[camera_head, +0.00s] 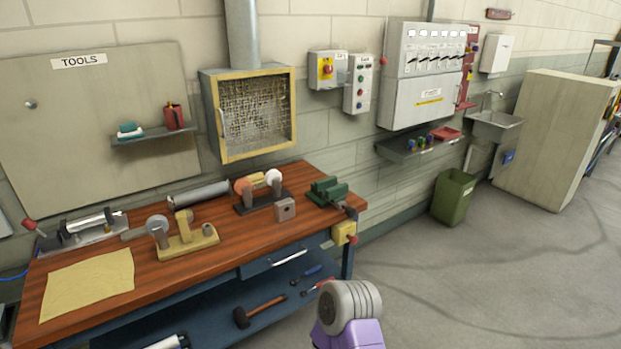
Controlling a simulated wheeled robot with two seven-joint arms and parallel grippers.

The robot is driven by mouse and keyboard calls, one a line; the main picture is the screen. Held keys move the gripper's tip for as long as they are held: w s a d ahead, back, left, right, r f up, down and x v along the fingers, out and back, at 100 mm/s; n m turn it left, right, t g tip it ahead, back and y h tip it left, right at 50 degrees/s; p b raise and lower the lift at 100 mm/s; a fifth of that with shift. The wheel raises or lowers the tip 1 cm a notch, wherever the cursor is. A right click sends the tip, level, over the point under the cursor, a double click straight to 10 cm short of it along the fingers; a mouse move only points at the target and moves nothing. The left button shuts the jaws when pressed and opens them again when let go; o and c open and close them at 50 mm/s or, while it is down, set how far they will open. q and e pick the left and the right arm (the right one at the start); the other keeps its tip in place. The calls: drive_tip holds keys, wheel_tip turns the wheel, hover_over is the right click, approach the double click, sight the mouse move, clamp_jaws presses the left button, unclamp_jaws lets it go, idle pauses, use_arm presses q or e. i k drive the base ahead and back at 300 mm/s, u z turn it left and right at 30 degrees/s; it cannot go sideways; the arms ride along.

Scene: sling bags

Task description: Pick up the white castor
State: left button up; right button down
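I cannot make out a clear white castor. The palest round thing is a small whitish wheel (273,177) at the right end of a bench grinder with an orange-brown wheel at its left end, at the back of the wooden workbench (235,236). A grey ridged round thing (349,303) on a purple block (349,337) stands at the bottom centre, close to me; I cannot tell whether it is a castor. Neither gripper can be recognised in the head view.
The bench also carries a tan-based grinder (188,238), a green vise (326,190), a grey block (285,209) and a tan sheet (88,282). A hammer (258,310) lies on the lower shelf. A green bin (453,199) stands by the wall. The floor at right is clear.

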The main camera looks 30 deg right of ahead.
sight(273, 177)
drive_tip(key=z, duration=0.3)
drive_tip(key=k, duration=0.25)
drive_tip(key=z, duration=1.25)
drive_tip(key=i, duration=0.85)
drive_tip(key=u, duration=0.2)
